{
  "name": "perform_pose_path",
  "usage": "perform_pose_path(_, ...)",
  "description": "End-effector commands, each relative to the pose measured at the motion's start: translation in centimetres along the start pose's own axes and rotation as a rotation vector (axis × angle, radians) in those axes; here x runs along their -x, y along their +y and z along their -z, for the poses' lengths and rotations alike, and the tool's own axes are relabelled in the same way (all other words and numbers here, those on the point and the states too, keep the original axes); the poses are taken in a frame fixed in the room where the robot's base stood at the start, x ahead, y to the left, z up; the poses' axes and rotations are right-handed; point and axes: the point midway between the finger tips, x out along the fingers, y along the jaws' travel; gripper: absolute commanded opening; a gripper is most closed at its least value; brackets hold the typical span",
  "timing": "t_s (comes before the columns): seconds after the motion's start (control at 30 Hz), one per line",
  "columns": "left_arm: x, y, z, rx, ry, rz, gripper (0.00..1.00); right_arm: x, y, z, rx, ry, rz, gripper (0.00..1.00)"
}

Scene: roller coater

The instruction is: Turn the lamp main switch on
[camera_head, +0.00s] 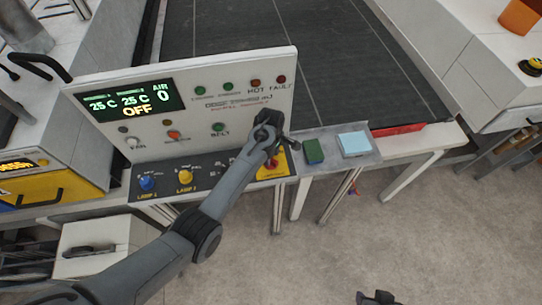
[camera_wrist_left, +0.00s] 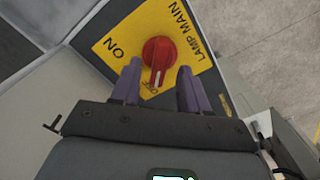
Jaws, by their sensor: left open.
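The lamp main switch is a red round knob (camera_wrist_left: 159,50) on a yellow plate (camera_wrist_left: 118,42) lettered "LAMP MAIN" and "ON". Its pale pointer mark faces down toward my fingers, where a partly hidden label seems to read "OFF". In the head view the yellow plate (camera_head: 264,171) shows at the right end of the panel's lower strip, partly covered by my arm. My left gripper (camera_wrist_left: 160,88) is open, its two purple-grey fingertips just short of the knob, one on each side of the pointer line. It also shows in the head view (camera_head: 277,150). My right gripper (camera_head: 376,298) barely shows at the bottom edge.
The control panel (camera_head: 196,95) has a display reading "OFF", several lamps and smaller knobs. A blue knob (camera_head: 147,183) and a yellow knob (camera_head: 185,176) sit left of my arm.

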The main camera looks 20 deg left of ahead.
Motion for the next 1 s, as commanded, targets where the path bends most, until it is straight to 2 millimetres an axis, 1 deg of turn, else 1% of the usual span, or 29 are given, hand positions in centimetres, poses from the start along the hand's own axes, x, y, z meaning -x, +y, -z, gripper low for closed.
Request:
perform_pose_path(0.1,-1.0,0.0,0.0,-0.001,0.0,0.0,0.45,0.0,0.0,0.0,0.001,0.0,-0.001,0.43)
perform_pose_path(0.2,-1.4,0.0,0.0,-0.002,-0.001,0.001,0.45,0.0,0.1,0.0,0.003,-0.001,-0.002,0.43)
perform_pose_path(0.5,-1.6,0.0,0.0,-0.001,0.0,-0.001,0.45,0.0,0.1,-0.1,0.004,-0.002,-0.004,0.43)
perform_pose_path(0.53,-1.6,0.0,0.0,-0.001,0.0,-0.001,0.43,0.0,0.1,-0.1,0.004,-0.002,-0.004,0.43)
perform_pose_path(0.57,-1.6,0.0,0.0,-0.001,0.0,-0.001,0.39,0.0,0.1,-0.1,0.004,-0.002,-0.004,0.43)
perform_pose_path(0.8,-1.6,0.0,0.0,-0.001,0.0,0.0,0.02,0.0,0.1,-0.1,0.004,-0.003,-0.004,0.43)
perform_pose_path(0.83,-1.6,0.0,0.0,-0.001,0.0,0.0,0.0,0.0,0.1,-0.1,0.004,-0.003,-0.004,0.43)
perform_pose_path(1.0,-1.6,0.0,0.0,-0.004,0.0,0.0,0.0,0.0,0.1,-0.1,0.002,-0.003,-0.003,0.43)
